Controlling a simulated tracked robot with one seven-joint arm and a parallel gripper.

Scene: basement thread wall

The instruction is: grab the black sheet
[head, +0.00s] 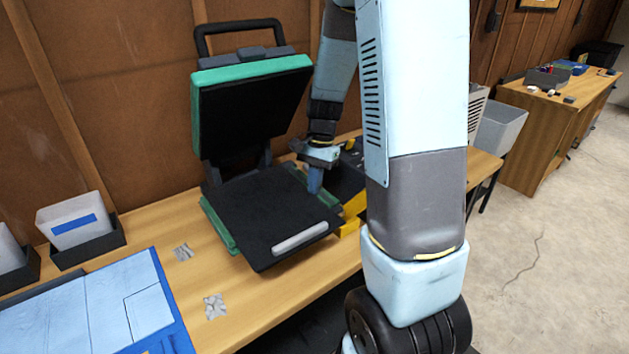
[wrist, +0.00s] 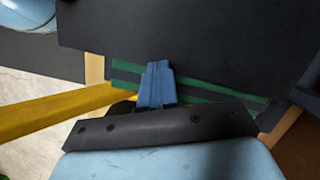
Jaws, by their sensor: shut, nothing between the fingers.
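A flat black sheet (head: 262,213) lies on the green base (head: 325,190) of an opened press on the workbench. It also fills the upper part of the wrist view (wrist: 200,45). A pale grey bar (head: 300,238) lies along its front right edge. My gripper (head: 314,183) points down beside the sheet's right rear edge. In the wrist view, its blue fingers (wrist: 157,75) are together, with nothing seen between them, and overlap the edge of the black surface. I cannot tell whether they touch it.
The press's raised lid (head: 252,105), green-edged with a black face, stands behind the sheet. Yellow parts (head: 353,207) and a dark panel (head: 347,178) are right of the gripper. A blue-framed board (head: 95,310) and a white bin (head: 75,222) are at left.

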